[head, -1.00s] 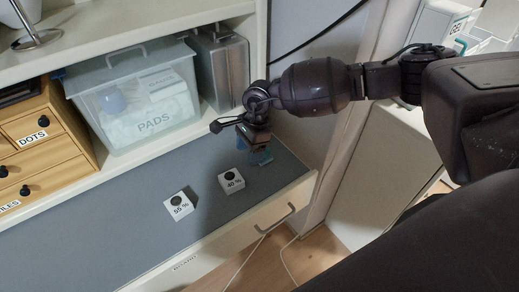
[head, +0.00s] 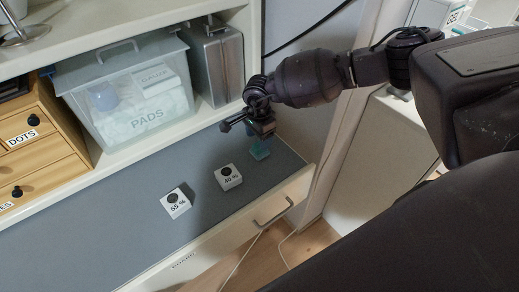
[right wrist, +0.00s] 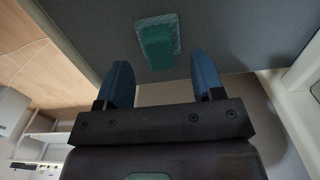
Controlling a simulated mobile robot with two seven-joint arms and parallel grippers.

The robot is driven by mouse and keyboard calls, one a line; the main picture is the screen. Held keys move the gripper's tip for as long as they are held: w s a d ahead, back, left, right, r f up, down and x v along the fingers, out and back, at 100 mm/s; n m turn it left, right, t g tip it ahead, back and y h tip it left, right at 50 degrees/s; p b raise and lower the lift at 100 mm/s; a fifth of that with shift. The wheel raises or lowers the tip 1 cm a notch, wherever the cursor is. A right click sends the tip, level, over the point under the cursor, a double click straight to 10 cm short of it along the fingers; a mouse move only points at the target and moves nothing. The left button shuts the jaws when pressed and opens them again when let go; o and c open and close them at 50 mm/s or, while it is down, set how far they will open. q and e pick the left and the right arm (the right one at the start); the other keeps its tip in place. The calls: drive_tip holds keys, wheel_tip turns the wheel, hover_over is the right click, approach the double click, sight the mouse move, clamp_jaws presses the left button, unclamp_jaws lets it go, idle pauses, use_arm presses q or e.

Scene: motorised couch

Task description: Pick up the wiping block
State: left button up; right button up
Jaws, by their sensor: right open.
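The wiping block (head: 260,150) is a small teal block on the grey board near its right end. The right wrist view shows it as a green block with a paler teal layer (right wrist: 157,44), beyond the fingertips. My right gripper (head: 262,131) is just above the block in the head view. In the right wrist view its two blue fingers (right wrist: 162,68) are apart with nothing between them, and the block lies ahead, roughly centred between them. My left gripper is not in view.
White blocks marked 40 % (head: 229,177) and 55 % (head: 176,203) stand left of the wiping block. A clear PADS bin (head: 128,98), a metal canister (head: 217,66) and wooden drawers (head: 38,150) line the back. A drawer handle (head: 273,213) juts from the front.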

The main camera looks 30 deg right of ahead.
wheel_tip(320, 180, down, 4)
drive_tip(key=shift+d+f, duration=0.1)
drive_tip(key=shift+c, duration=0.8)
drive_tip(key=c, duration=0.8)
drive_tip(key=shift+r, duration=0.65)
drive_tip(key=shift+c, duration=0.2)
wheel_tip(320, 180, up, 19)
drive_tip(key=p, duration=0.1)
